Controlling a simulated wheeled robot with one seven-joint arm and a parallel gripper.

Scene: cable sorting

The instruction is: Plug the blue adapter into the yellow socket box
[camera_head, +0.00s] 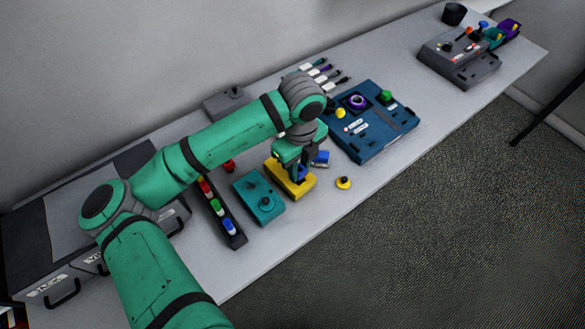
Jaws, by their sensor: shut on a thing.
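The yellow socket box (304,190) sits on the table in the middle of the view, partly hidden by my gripper. My gripper (299,179) points down over the box and is shut on the blue adapter (302,171). The adapter is small and mostly hidden by the fingers. It is at or just above the top of the box; I cannot tell whether it is seated in it. Another blue piece (321,159) lies on the table just right of the box.
A teal box (259,197) and a dark strip with coloured plugs (222,213) stand left of the yellow box. A large dark blue panel (372,140) is to the right. A yellow round piece (344,183) lies near the front edge. A grey device (458,62) is farther right.

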